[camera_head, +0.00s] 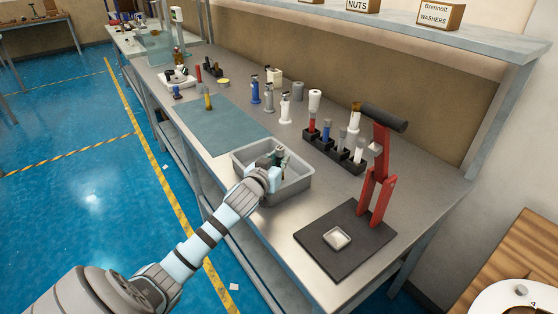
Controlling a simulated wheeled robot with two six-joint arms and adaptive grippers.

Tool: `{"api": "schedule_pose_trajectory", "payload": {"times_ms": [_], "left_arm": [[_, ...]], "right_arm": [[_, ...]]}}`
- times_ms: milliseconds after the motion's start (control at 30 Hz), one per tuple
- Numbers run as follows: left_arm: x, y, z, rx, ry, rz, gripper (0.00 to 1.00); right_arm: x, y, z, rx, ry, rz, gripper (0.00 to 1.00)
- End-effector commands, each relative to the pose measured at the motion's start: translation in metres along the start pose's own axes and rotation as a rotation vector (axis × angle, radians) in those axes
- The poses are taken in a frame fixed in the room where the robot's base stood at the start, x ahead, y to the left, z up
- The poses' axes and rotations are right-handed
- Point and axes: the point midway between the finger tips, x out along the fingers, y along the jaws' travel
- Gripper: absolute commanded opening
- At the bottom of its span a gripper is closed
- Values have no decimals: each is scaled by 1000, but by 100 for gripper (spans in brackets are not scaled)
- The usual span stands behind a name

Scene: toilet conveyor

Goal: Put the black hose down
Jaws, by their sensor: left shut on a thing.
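My left gripper (270,170) reaches in from the lower left over the grey metal tray (304,185) on the workbench. Its fingers are low inside the tray and shut on a small dark piece, the black hose (282,157). Most of the hose is hidden by the fingers, and I cannot tell whether it touches the tray floor. My right gripper is not in view.
A blue-grey mat (215,125) lies left of the tray. A black holder (333,152) with several fittings stands behind it. A red lever press (375,185) on a dark base stands at the right. Several upright bottles and fittings stand behind the tray.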

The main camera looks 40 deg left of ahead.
Motion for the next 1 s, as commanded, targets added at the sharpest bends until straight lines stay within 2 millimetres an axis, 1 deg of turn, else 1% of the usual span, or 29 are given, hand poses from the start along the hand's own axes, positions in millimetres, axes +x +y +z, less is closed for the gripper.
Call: {"api": "schedule_pose_trajectory", "payload": {"times_ms": [367,400,467,500,533,833,967,1000], "left_arm": [[2,0,10,-1,0,1,0],[2,0,10,-1,-1,1,19],[2,0,10,-1,-1,0,28],[2,0,10,-1,0,1,35],[2,0,10,0,0,0,37],[2,0,8,0,0,0,37],[-1,0,-4,0,1,0,37],[-5,0,-4,3,-1,0,37]], "right_arm": [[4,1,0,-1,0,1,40],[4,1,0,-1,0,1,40],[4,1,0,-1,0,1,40],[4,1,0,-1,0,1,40],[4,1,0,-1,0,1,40],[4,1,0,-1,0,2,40],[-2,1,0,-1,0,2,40],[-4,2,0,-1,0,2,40]]}}
